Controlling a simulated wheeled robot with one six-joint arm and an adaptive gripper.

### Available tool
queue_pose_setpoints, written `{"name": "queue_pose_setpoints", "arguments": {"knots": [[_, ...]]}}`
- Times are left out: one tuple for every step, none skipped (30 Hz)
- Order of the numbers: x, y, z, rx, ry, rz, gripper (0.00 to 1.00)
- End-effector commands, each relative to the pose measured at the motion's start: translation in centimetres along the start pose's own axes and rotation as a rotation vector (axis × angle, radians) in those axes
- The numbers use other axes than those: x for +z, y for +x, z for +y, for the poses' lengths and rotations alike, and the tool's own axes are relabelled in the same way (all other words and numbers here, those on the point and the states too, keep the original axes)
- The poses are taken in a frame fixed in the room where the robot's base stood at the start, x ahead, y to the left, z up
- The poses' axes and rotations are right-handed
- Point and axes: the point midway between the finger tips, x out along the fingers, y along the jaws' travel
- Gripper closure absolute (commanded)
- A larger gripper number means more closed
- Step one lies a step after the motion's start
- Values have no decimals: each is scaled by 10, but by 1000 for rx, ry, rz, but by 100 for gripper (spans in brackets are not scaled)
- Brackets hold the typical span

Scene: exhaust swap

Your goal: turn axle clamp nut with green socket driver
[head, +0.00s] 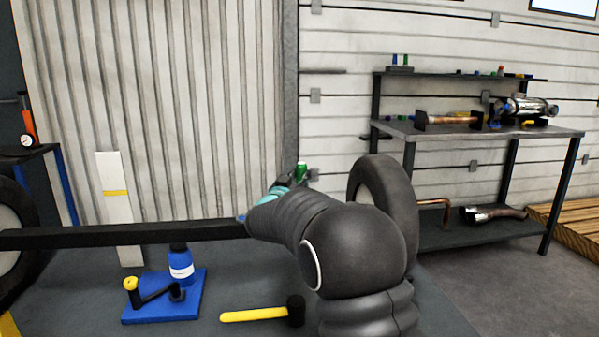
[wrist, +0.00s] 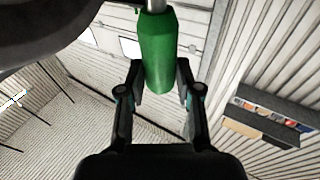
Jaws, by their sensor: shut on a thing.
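The green socket driver (wrist: 158,50) stands between the fingers of my gripper (wrist: 160,76) in the wrist view, with its metal shaft running out of the top of the picture. My gripper is shut on its green handle. In the head view, the green driver (head: 301,170) shows as a small piece at the tip of my gripper (head: 289,181), beside the right end of the black axle beam (head: 120,237). My arm covers the part of the axle near the right wheel. I cannot make out the clamp nut in either view.
A black tyre (head: 385,195) stands right behind my arm. A blue jack (head: 181,262) is under the axle, with a yellow-handled mallet (head: 255,315) in front. A workbench (head: 550,133) with exhaust parts stands at right. Grey floor (head: 480,300) is open at lower right.

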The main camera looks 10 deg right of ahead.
Motion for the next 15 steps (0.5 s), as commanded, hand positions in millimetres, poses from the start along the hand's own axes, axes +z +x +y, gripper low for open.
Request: {"name": "queue_pose_setpoints", "arguments": {"knots": [[-2, 0, -1, 7, -1, 1, 100], [-1, 0, -1, 11, -2, 0, 100], [0, -1, 0, 13, -2, -1, 100], [0, -1, 0, 14, -2, -1, 100], [0, -1, 0, 14, -2, -1, 100], [0, -1, 0, 14, -2, -1, 100], [0, -1, 0, 13, -2, -1, 100], [0, -1, 0, 13, -2, -1, 100], [0, -1, 0, 13, -2, -1, 100], [0, -1, 0, 15, -2, -1, 100], [1, -1, -1, 19, -3, -1, 100], [1, 0, -2, 33, -6, 0, 100], [1, 0, -2, 49, -8, 1, 100], [0, 0, -3, 70, -10, 2, 100], [1, 0, -5, 104, -15, 1, 100]]}}
